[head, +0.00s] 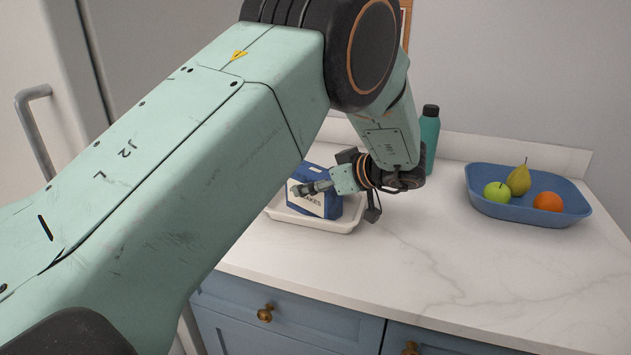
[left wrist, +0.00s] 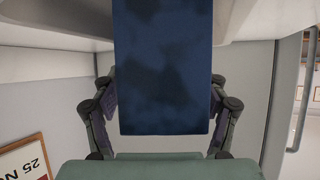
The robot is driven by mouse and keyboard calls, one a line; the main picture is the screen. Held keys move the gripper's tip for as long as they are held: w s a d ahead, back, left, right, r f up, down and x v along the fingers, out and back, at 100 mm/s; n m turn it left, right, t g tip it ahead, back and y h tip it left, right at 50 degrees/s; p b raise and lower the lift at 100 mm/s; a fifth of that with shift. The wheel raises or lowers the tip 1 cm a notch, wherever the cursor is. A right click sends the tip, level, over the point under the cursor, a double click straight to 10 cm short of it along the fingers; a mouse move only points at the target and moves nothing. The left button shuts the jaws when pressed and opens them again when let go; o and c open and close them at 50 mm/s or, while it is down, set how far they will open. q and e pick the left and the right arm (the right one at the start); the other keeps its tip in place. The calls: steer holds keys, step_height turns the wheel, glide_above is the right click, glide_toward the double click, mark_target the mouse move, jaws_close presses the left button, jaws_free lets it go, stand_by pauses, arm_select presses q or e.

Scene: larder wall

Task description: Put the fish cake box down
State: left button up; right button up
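The fish cake box (head: 321,206) is blue with a white label, part of whose lettering reads "AKES". It appears upright at the white tray (head: 343,226) on the counter; I cannot tell whether its base touches the tray. My left gripper (head: 310,188) reaches it from the right, with its fingers across the label side. In the left wrist view the box's dark blue face (left wrist: 165,70) lies between the two finger pads (left wrist: 164,98), which lie close along its sides. My left arm covers some of the tray's surroundings. My right gripper is out of view.
A blue tray (head: 520,214) with a green apple, a pear and an orange stands at the right. A teal bottle (head: 429,135) stands behind my wrist. The marble counter (head: 430,265) is clear in front. A fridge handle (head: 36,130) is at the left.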

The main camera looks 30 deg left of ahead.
arm_select(q)
steer(key=shift+a+r, duration=0.1)
steer(key=shift+r, duration=0.05)
steer(key=p+v, duration=0.1)
steer(key=v, duration=0.5)
steer(key=shift+r, duration=0.1)
steer(key=shift+s+d+r, duration=0.1)
steer(key=shift+d+r, duration=0.1)
steer(key=shift+d, duration=0.5)
steer(key=shift+s, duration=0.1)
